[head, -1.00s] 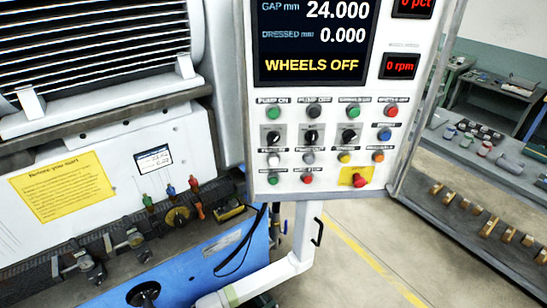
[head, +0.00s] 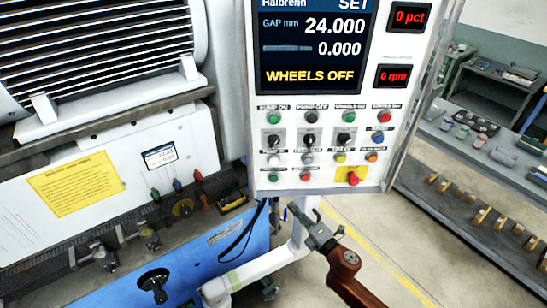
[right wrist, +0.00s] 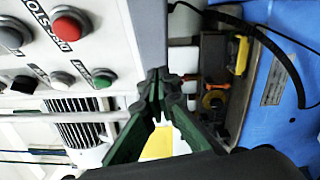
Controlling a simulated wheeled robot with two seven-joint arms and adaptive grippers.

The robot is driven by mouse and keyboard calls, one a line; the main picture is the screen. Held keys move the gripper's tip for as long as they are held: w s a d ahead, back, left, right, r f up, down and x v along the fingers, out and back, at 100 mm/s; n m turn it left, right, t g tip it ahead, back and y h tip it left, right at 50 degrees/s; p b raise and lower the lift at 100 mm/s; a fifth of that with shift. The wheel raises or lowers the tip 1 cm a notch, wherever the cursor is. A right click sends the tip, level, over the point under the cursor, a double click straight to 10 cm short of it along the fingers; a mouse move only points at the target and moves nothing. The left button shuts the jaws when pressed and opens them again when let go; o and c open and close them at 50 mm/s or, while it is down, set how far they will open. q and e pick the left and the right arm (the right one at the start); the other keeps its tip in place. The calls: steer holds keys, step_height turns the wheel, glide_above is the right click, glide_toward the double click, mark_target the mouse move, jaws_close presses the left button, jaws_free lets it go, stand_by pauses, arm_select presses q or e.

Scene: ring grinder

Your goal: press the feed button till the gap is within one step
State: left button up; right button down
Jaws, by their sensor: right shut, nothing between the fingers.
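The control panel (head: 262,105) has a screen (head: 312,45) reading gap 24.000, 0.000 and WHEELS OFF, with SET at the top. Below it are several buttons, including a white one (head: 273,159) and a grey one (head: 307,159); their labels are too small to read surely, so I cannot tell which is the feed button. My right gripper (head: 301,213) is just below the panel's lower edge. In the right wrist view its fingers (right wrist: 158,88) are shut and empty, beside a green button (right wrist: 103,78) and a red button (right wrist: 68,25). My left gripper is out of view.
A red emergency knob (head: 353,178) on a yellow plate sits at the panel's lower right. The grinder's blue base (head: 225,245) is left of my gripper. A white support arm (head: 265,265) runs below the panel. A bench (head: 470,215) with brass parts stands at right.

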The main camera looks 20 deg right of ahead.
mark_target(274, 161)
steer(key=s+a+r+n+y+p, duration=0.1)
steer(key=s+a+r+n+y, duration=0.1)
steer(key=r, duration=0.7)
steer(key=s+a+r+n+y+p, duration=0.1)
steer(key=s+a+r+n+y, duration=0.1)
steer(key=s+a+r+n, duration=0.2)
step_height(274, 161, up, 5)
steer(key=shift+s+a+f+n+t+y, duration=0.15)
steer(key=shift+s+a+n+t+y, duration=0.2)
steer(key=shift+a, duration=0.6)
steer(key=shift+w, duration=0.15)
steer(key=w+d+b, duration=0.1)
steer(key=w+d, duration=0.1)
steer(key=w, duration=0.6)
steer(key=shift+w, duration=0.25)
steer(key=shift+w, duration=0.15)
steer(key=shift+w+d, duration=0.1)
steer(key=shift+w, duration=0.2)
